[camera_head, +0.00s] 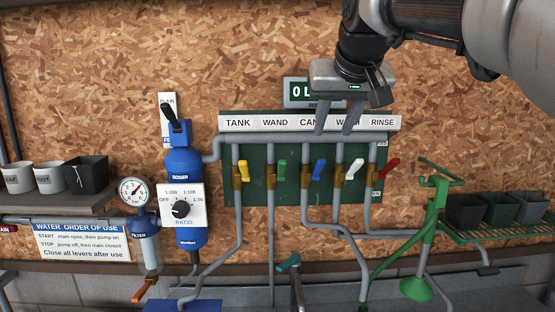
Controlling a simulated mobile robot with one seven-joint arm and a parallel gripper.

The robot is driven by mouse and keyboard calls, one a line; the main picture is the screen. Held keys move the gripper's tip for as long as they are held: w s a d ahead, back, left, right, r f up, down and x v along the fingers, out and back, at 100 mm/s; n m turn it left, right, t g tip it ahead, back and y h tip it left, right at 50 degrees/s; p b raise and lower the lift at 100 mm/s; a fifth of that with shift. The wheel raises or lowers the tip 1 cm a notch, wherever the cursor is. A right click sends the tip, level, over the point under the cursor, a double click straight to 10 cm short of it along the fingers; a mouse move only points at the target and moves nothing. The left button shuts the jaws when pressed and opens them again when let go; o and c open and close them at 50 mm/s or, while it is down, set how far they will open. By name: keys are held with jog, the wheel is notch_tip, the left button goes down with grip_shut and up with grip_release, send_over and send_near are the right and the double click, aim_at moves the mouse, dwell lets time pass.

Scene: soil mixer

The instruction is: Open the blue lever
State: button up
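The blue lever (319,170) sits on a brass valve in the pipe row, below the sign part reading "CAN". It is tilted, its upper end leaning right. My gripper (335,130) is above and slightly right of it, in front of the label strip, fingers pointing down. The two fingers are apart with nothing visible between them. It appears apart from the lever. The gripper covers part of the label strip and the display behind it.
A yellow lever (243,168) and a green lever (282,170) are left of the blue one. A white lever (355,169) and a red lever (389,167) are to its right. A blue doser (184,160) stands left. A green stand (432,215) is at right.

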aim_at(322, 160)
jog(key=p+x, duration=0.1)
jog(key=x, duration=1.4)
jog(key=shift+f, duration=0.1)
jog(key=shift+c, duration=0.2)
grip_shut()
